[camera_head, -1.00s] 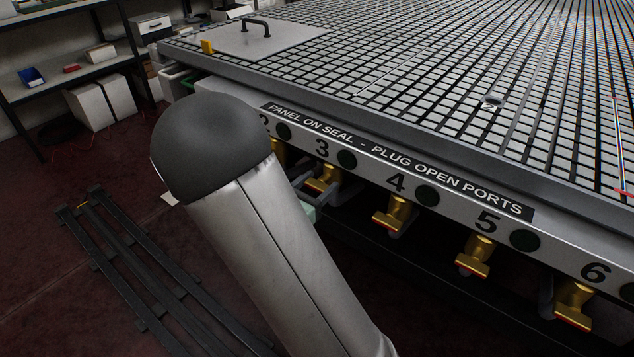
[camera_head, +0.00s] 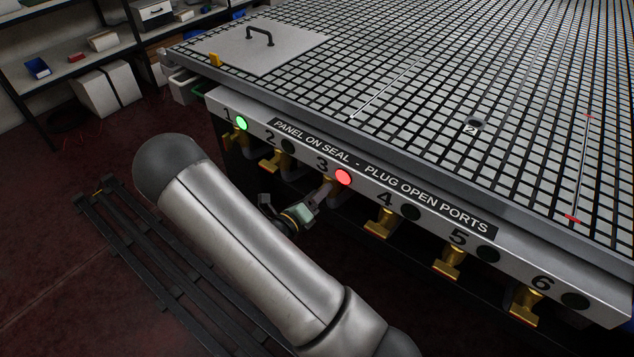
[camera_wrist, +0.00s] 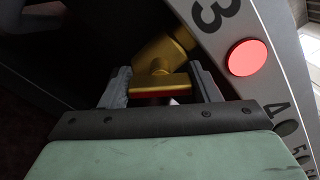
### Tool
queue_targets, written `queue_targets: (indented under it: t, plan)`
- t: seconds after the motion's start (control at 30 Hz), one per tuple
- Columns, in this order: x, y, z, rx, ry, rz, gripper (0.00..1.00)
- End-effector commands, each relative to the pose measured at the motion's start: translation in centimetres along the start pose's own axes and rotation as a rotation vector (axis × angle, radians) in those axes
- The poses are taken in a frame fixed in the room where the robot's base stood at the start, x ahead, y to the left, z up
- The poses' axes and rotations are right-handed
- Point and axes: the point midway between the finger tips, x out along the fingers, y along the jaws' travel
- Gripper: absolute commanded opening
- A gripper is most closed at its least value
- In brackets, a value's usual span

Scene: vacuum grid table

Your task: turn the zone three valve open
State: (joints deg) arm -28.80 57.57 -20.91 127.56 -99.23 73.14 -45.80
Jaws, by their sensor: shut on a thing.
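The zone three valve is brass, with a flat yellow handle (camera_wrist: 162,84) edged in red underneath. It sits below the number 3 on the table's front panel. In the head view only a bit of this valve (camera_head: 329,181) shows beyond my gripper (camera_head: 318,197). In the wrist view my gripper (camera_wrist: 162,88) has one finger on each side of the handle and is shut on it. The round lamp beside the 3 is lit red (camera_head: 343,177), and this red lamp also shows in the wrist view (camera_wrist: 247,57).
Lamp 1 (camera_head: 241,123) is lit green; lamps 2, 4, 5 and 6 are dark. The zone two valve (camera_head: 274,160) and zone four valve (camera_head: 381,223) flank my gripper under the panel. The grid table top (camera_head: 440,90) spreads above. Dark rails (camera_head: 130,255) lie on the floor at left.

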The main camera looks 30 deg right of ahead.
Motion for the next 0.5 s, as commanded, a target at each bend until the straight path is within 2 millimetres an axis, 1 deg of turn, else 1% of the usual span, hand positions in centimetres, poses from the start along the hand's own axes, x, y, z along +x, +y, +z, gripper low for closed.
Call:
queue_targets:
  t: [0.03,0.5]
  plan:
    - [-0.06,-0.53,0.35,-0.048,-0.001,0.000,0.34]
    - [-0.08,-0.14,0.13,-0.460,0.000,0.001,0.34]
